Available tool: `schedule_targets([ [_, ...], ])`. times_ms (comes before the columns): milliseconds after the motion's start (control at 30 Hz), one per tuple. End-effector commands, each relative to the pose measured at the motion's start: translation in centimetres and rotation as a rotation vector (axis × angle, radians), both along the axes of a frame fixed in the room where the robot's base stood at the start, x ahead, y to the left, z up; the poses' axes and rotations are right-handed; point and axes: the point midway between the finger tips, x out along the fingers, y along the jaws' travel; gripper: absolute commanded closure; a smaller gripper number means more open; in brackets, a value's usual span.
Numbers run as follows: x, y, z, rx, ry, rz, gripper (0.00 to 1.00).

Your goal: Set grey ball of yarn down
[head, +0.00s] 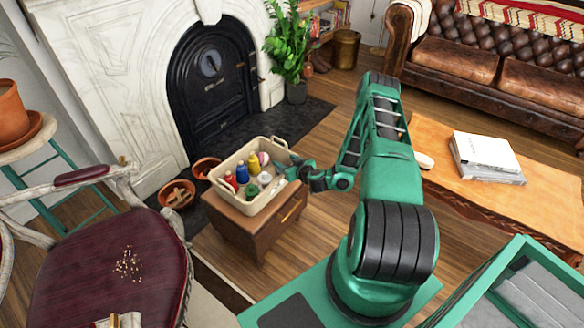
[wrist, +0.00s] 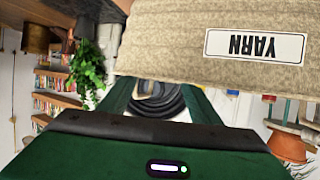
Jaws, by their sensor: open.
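A beige basket (head: 233,205) stands on a small wooden cabinet. My gripper (head: 287,173) is at the basket's right edge. In the wrist view the basket (wrist: 170,45) appears upside down, its YARN label facing the camera.
The cabinet (head: 254,236) stands by the dark hearth and fireplace door (head: 212,82). A red-seated chair (head: 120,265) is at the left. A coffee table (head: 520,200) with books is at the right. Terracotta bowls (head: 177,194) lie beside the cabinet. Wooden floor is open behind my arm.

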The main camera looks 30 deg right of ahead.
Motion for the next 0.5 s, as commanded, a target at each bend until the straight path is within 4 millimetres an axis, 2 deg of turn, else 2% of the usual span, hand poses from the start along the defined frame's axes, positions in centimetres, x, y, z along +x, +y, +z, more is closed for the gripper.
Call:
schedule_targets([
  [300,-5.5,0.2,2.5,0.004,-0.002,-0.003,0.42],
  [500,-8.3,0.4,3.9,0.005,-0.006,-0.002,0.42],
])
